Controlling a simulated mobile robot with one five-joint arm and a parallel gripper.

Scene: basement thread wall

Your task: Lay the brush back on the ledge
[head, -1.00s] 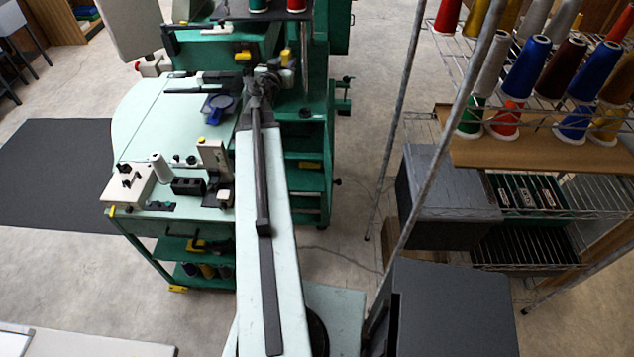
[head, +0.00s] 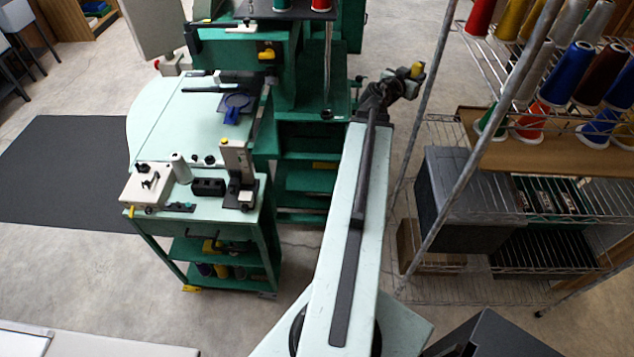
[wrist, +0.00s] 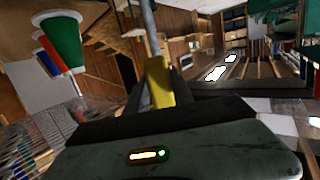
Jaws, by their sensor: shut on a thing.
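My gripper (head: 405,80) is at the far end of my outstretched arm, in the upper middle right of the head view. It is shut on a small yellow piece (head: 417,70), which I take to be part of the brush. In the wrist view the yellow piece (wrist: 158,82) stands up from the jaws; its bristles cannot be made out. The gripper is left of the wire rack and apart from its wooden board (head: 520,153). I cannot tell whether this board is the ledge.
Thread cones (head: 560,75) stand on the rack at right. A slanting grey post (head: 483,140) runs up the rack's near side. A pale green worktable (head: 165,130) and a green machine (head: 300,70) are at left. Grey floor shows between worktable and rack.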

